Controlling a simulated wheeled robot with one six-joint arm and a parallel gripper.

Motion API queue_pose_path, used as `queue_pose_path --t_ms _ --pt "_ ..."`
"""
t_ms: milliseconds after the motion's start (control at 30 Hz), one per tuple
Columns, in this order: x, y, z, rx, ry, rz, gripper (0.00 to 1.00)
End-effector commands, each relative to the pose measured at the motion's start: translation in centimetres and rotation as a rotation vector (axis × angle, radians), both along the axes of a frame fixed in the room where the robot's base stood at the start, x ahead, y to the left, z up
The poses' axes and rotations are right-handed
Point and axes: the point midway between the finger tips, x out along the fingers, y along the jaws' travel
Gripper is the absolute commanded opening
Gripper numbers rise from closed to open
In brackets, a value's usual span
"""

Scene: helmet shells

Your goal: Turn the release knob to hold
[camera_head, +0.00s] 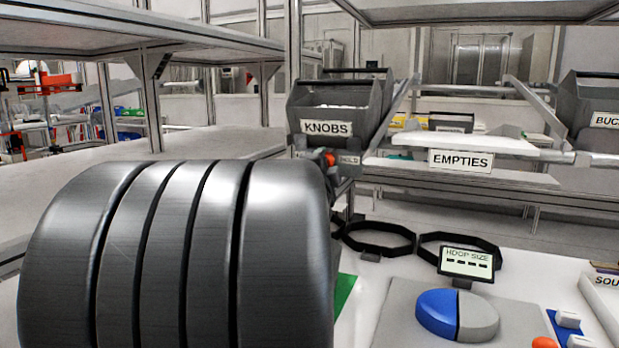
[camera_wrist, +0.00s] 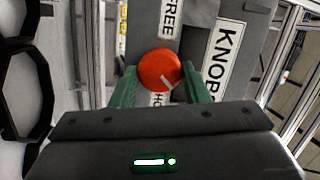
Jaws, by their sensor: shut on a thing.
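The release knob (camera_wrist: 158,66) is a round red-orange knob with a pale pointer line. In the wrist view the line slants towards the lower right, near the HOLD label (camera_wrist: 158,100), which is partly covered. The FREE label (camera_wrist: 170,18) is above the knob. My gripper (camera_wrist: 160,84) has its two green fingers on either side of the knob, shut on it. In the head view the knob (camera_head: 330,159) shows small beside the HOLD label (camera_head: 349,160), below the KNOBS bin; my arm hides much around it.
The grey KNOBS bin (camera_head: 327,128) is just above the knob. An EMPTIES shelf (camera_head: 461,160) is to the right. Black hoops (camera_head: 379,237), a HOOP SIZE sign (camera_head: 466,262) and a blue-and-grey disc (camera_head: 457,313) are on the white table at front right.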

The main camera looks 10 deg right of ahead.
Motion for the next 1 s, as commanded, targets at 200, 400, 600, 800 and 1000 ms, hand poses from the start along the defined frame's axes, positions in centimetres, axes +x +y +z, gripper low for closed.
queue_pose_path --t_ms 200,400,600,800,1000 --pt "-0.01 -0.04 -0.15 0.03 -0.019 0.006 0.19" --pt "-0.01 -0.03 -0.08 0.034 -0.02 0.008 0.19" --pt "-0.01 -0.03 -0.09 0.033 -0.02 0.007 0.19" --pt "0.0 -0.02 -0.07 0.032 -0.02 0.008 0.63" --pt "-0.01 -0.01 -0.06 0.031 -0.02 0.007 0.63"
